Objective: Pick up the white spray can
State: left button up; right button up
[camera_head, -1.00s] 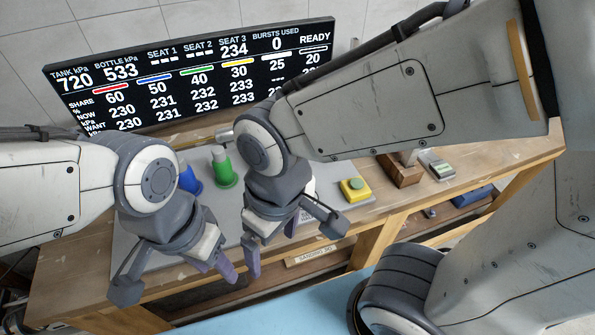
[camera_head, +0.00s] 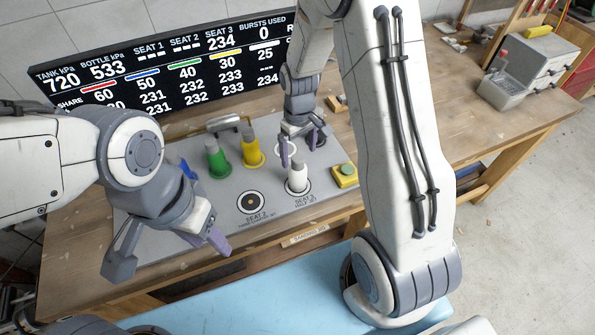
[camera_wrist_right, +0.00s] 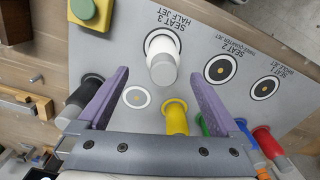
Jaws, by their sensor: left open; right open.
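The white spray can (camera_head: 297,178) stands upright on the Seat 3 ring of the grey board. It has a grey top. It also shows in the right wrist view (camera_wrist_right: 160,50), just beyond the fingertips. My right gripper (camera_head: 298,150) is open and empty, pointing down behind and above the can; its purple fingers (camera_wrist_right: 144,75) are apart with nothing between them. My left gripper (camera_head: 207,240) is open and empty over the board's front left, away from the can.
Green (camera_head: 216,160) and yellow (camera_head: 252,150) cans stand to the left; blue and red ones also show in the wrist view. A black can (camera_wrist_right: 86,92) is beside a right finger. A yellow button box (camera_head: 344,176) sits right of the white can. The Seat 2 ring (camera_head: 251,202) is empty.

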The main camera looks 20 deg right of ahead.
aim_at(298, 166)
jog(key=f+p, duration=0.1)
jog(key=f, duration=0.1)
jog(key=f+p, duration=0.1)
jog(key=f, duration=0.2)
jog(key=shift+s+a+f, duration=0.1)
jog(key=shift+s+a, duration=0.1)
jog(key=shift+w+f, duration=0.1)
jog(key=shift+f, duration=0.25)
jog(key=c, duration=1.5)
grip_shut()
jog(key=shift+r, duration=0.1)
